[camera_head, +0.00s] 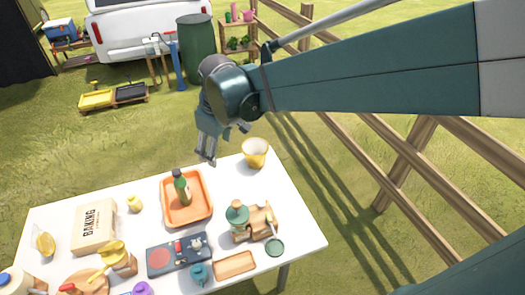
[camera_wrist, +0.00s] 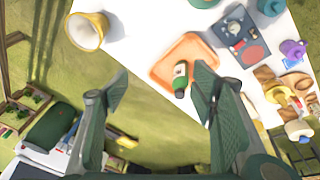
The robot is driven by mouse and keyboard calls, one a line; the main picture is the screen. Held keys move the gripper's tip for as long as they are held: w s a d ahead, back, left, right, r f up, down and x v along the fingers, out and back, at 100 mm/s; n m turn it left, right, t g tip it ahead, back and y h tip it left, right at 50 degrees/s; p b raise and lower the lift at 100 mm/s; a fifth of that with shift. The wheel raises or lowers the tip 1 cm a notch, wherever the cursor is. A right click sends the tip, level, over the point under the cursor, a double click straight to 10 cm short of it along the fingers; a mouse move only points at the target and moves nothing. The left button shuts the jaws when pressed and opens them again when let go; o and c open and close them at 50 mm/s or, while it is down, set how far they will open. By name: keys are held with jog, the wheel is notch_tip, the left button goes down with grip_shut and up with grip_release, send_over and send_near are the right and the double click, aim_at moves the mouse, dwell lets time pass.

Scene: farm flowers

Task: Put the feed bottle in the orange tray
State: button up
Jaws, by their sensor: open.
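A dark green bottle (camera_head: 182,188) with a pale label, which I take to be the feed bottle, stands upright inside the orange tray (camera_head: 208,212) on the white table. In the wrist view the bottle (camera_wrist: 180,80) overlaps the near rim of the orange tray (camera_wrist: 160,70), partly beside my right finger. My gripper (camera_head: 206,158) is open and empty, above the table's far edge, just beyond the tray and apart from the bottle. It also shows in the wrist view (camera_wrist: 160,77), with its two fingers spread wide.
A yellow-rimmed cup (camera_head: 255,153) stands at the far right of the table (camera_head: 140,180). A teal-lidded jar (camera_head: 237,215) and a wooden stand are right of the tray. A control panel (camera_head: 178,255) lies in front.

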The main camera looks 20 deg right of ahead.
jog(key=s+d+r+m+t, duration=0.1)
jog(key=s+d+m, duration=0.3)
jog(key=s, duration=0.5)
jog(key=s+d+r+m+t, duration=0.1)
jog(key=s+d+m+t, duration=0.2)
jog(key=s+d, duration=0.5)
jog(key=shift+s+r+m+h, duration=0.3)
jog(key=shift+s+m, duration=0.4)
jog(key=shift+s, duration=0.3)
